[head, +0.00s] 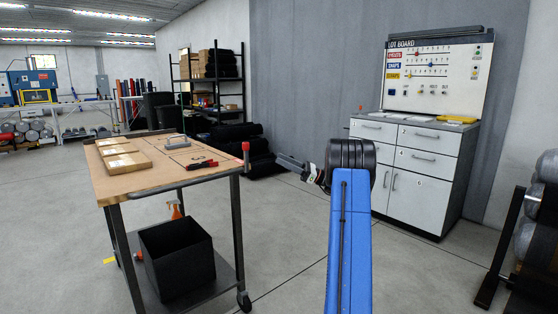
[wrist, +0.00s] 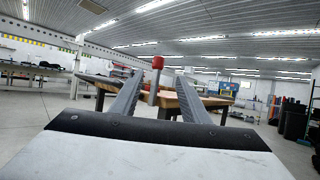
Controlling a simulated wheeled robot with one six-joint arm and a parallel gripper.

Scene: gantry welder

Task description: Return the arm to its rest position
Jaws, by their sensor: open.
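My blue arm (head: 349,245) rises at the centre right of the head view, with a black joint at its top. My gripper (head: 289,163) extends left from it towards the near right corner of the wooden workbench (head: 150,180). In the wrist view my gripper (wrist: 159,76) shows two grey fingers spread apart, with nothing held between them. A red-topped post (head: 246,152) stands at the bench corner, apart from the fingers in the head view. In the wrist view the red top (wrist: 157,62) shows beyond the gap between the fingers.
Flat boxes (head: 125,162) and a red-and-black tool (head: 202,165) lie on the bench. A black bin (head: 177,257) sits on its lower shelf. A cabinet (head: 422,163) with a lot board (head: 437,75) stands behind my arm. A rack (head: 519,245) is at the right edge. Floor at left is clear.

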